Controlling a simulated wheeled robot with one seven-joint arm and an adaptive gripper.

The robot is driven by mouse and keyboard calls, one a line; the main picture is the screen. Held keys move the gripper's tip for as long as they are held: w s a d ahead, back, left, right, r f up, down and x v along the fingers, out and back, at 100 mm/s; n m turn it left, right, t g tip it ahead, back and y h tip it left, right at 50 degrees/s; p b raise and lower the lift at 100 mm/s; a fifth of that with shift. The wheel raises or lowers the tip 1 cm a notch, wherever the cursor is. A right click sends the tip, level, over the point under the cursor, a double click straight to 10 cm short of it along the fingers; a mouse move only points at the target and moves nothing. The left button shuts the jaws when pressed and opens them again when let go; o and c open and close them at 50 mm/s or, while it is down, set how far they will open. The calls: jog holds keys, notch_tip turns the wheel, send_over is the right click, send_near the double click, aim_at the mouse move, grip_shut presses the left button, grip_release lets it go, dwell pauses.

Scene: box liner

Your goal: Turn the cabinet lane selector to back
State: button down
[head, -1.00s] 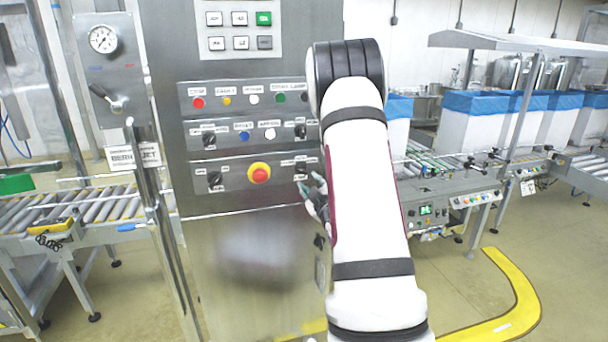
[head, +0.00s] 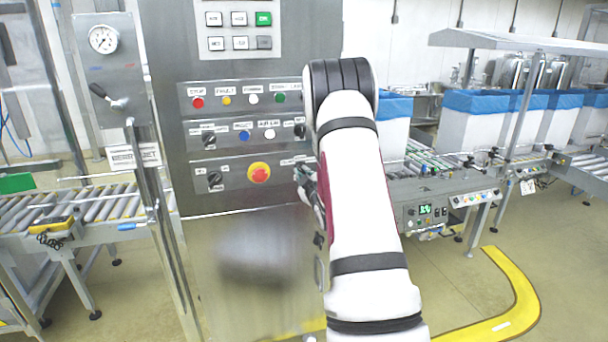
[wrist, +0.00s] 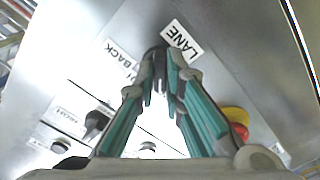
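The lane selector (wrist: 155,54) is a dark knob on the grey cabinet panel, beside a white LANE label (wrist: 181,40) and a label reading BACK (wrist: 122,58) in the wrist view. My gripper (wrist: 164,76) is right at the knob, its fingers converging with a narrow gap between the tips. The tips overlap the knob, so I cannot tell whether they grip it or only flank it. Which way the knob points is hidden. In the head view my gripper (head: 303,177) covers the selector at the right end of the lowest panel row.
A red emergency button on a yellow collar (head: 259,173) sits left of my gripper. Another dark selector (head: 299,132) is just above, and one more (head: 214,179) is at the row's left end. A lever (head: 107,97) and roller conveyor (head: 90,212) stand further left.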

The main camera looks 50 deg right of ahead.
dwell(0.4)
jog(key=m, duration=0.4)
jog(key=shift+m+p, duration=0.35)
jog(key=shift+m, duration=0.05)
jog(key=m+p, duration=0.1)
jog(key=m, duration=0.3)
jog(key=shift+m, duration=0.3)
jog(key=m+p, duration=0.1)
jog(key=m, duration=0.3)
jog(key=shift+s+p, duration=0.1)
jog(key=shift+p, duration=0.2)
jog(key=shift+m+p, duration=0.7)
jog(key=shift+m, duration=1.5)
jog(key=c, duration=1.7)
grip_release()
